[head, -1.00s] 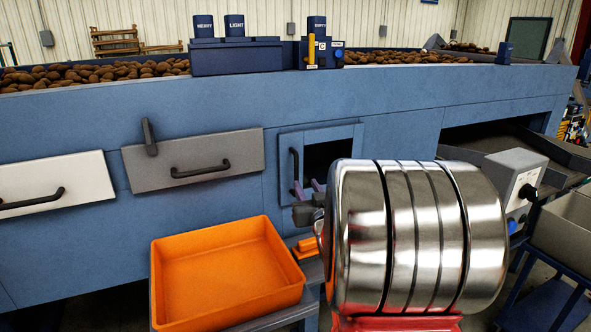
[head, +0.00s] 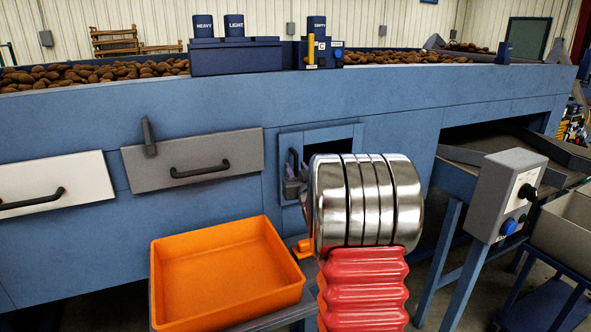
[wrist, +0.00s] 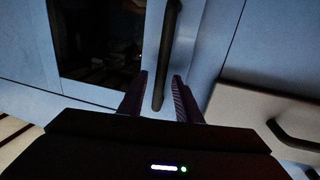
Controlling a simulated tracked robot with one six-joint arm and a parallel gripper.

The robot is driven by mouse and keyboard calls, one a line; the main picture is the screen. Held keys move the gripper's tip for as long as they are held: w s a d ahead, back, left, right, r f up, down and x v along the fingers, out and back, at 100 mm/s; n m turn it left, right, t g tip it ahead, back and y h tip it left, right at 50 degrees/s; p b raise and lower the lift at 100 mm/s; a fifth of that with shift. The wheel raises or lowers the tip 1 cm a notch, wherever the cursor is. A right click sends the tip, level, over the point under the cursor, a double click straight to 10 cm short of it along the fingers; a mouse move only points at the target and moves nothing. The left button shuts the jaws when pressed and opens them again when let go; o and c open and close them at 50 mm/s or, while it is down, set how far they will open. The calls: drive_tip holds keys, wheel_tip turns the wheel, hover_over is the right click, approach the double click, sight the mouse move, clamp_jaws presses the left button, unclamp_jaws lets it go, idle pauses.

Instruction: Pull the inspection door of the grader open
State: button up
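The inspection door (head: 284,144) is a small blue panel in the grader's front, with a dark square area that may be a window or an opening. Its upright black handle (head: 292,160) is at the panel's left side. My gripper (head: 291,189) is at this handle, partly hidden by my arm. In the wrist view, the handle (wrist: 167,50) runs down between the two fingers of my gripper (wrist: 160,77). The fingers are apart, one on each side of the bar, with gaps visible. The door (wrist: 185,50) looks about flush; a slight opening cannot be ruled out.
A grey flap (head: 225,150) and a white flap (head: 75,172) with black handles are left of the door. An orange tray (head: 225,313) stands below on a stand. A grey control box (head: 497,200) is at the right. Potatoes (head: 100,72) lie on top.

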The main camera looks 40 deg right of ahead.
drive_tip(key=shift+w+d, duration=0.2)
drive_tip(key=shift+w, duration=0.25)
drive_tip(key=shift+c, duration=0.7)
clamp_jaws()
drive_tip(key=shift+a, duration=0.1)
